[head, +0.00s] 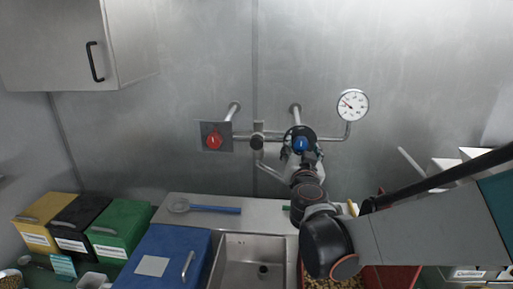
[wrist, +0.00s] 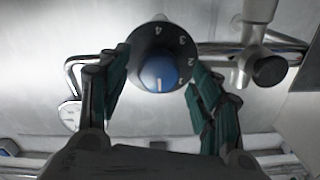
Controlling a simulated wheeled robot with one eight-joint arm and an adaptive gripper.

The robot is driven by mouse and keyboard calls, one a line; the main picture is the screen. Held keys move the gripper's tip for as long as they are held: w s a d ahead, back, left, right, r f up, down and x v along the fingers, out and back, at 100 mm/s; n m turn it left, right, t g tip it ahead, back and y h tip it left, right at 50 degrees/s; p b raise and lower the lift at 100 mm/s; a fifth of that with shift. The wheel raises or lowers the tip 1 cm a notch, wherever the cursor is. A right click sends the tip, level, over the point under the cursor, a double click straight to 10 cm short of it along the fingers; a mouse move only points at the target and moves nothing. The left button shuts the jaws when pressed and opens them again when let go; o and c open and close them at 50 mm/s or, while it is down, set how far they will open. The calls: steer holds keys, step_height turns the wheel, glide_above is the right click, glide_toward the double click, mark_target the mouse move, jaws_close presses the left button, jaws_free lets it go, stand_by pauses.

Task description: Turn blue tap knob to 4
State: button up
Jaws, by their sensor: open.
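The blue tap knob (head: 301,144) is on the right pipe outlet of the back wall, in front of a round black dial. In the wrist view the blue knob (wrist: 158,73) sits on the black dial (wrist: 150,42), whose white numbers 1 to 4 run up its right side to 4 at the top. A short white mark on the knob points down in that view, away from the 4. My gripper (wrist: 159,66) is open, with one teal-padded finger on each side of the knob. I cannot tell whether either finger touches it.
A red knob (head: 213,138) sits on a plate to the left. A pressure gauge (head: 352,105) stands to the right on a thin pipe. Pipes run close around the dial. Below are a sink (head: 250,262), a blue-handled strainer (head: 205,208) and a blue bin (head: 160,258).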

steer(key=shift+w+d, duration=0.15)
steer(key=shift+w, duration=0.55)
steer(key=shift+w+d, duration=0.1)
steer(key=shift+w, duration=0.55)
steer(key=shift+c, duration=0.4)
steer(key=c, duration=1)
